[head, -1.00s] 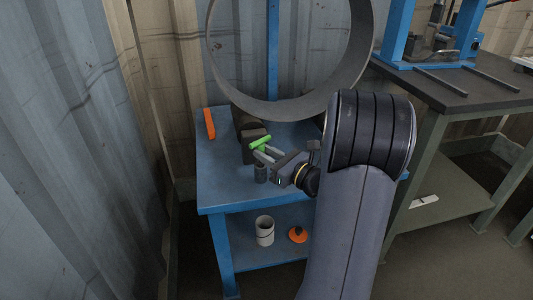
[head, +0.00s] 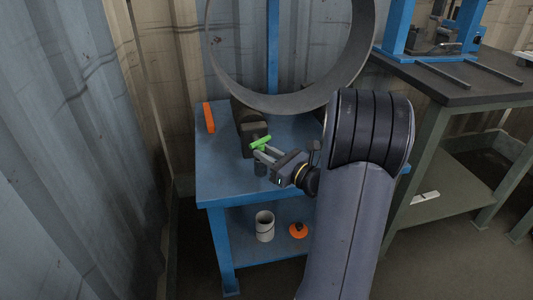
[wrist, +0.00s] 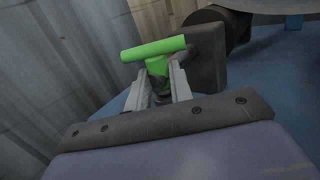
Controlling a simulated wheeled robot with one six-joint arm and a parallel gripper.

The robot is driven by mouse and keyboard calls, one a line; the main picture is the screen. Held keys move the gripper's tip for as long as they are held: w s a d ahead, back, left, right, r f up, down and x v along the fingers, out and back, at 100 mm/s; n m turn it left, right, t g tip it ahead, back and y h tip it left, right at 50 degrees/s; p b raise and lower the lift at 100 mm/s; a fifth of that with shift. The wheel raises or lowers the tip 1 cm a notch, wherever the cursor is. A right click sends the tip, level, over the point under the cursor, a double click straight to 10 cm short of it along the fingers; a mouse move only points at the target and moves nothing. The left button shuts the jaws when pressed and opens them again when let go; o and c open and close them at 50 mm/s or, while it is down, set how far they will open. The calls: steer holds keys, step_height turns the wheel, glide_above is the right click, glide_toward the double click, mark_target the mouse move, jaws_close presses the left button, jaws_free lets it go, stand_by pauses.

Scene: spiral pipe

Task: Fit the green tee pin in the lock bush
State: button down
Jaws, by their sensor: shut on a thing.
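The green tee pin (head: 261,144) is in my gripper (head: 266,153), above the left part of the blue bench. In the wrist view my gripper (wrist: 164,83) is shut on the pin's stem, with the green crossbar (wrist: 153,49) lying across beyond the fingertips. A small dark grey upright cylinder (head: 260,169), which may be the lock bush, stands on the bench just below the fingers, partly covered by them. I cannot tell whether the pin touches anything. A dark block with a cylinder behind it (head: 251,128) stands close behind the pin.
A large grey ring (head: 224,84) rises behind the bench. An orange bar (head: 209,117) lies at the bench's left. A white cup (head: 265,227) and an orange disc (head: 298,230) sit on the lower shelf. A corrugated wall closes the left side.

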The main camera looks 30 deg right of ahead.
steer(key=shift+f, duration=0.25)
steer(key=c, duration=1.2)
jaws_free()
steer(key=shift+s, duration=0.1)
steer(key=p+v, duration=0.2)
steer(key=v, duration=0.8)
steer(key=shift+s, duration=0.3)
steer(key=shift+w, duration=0.1)
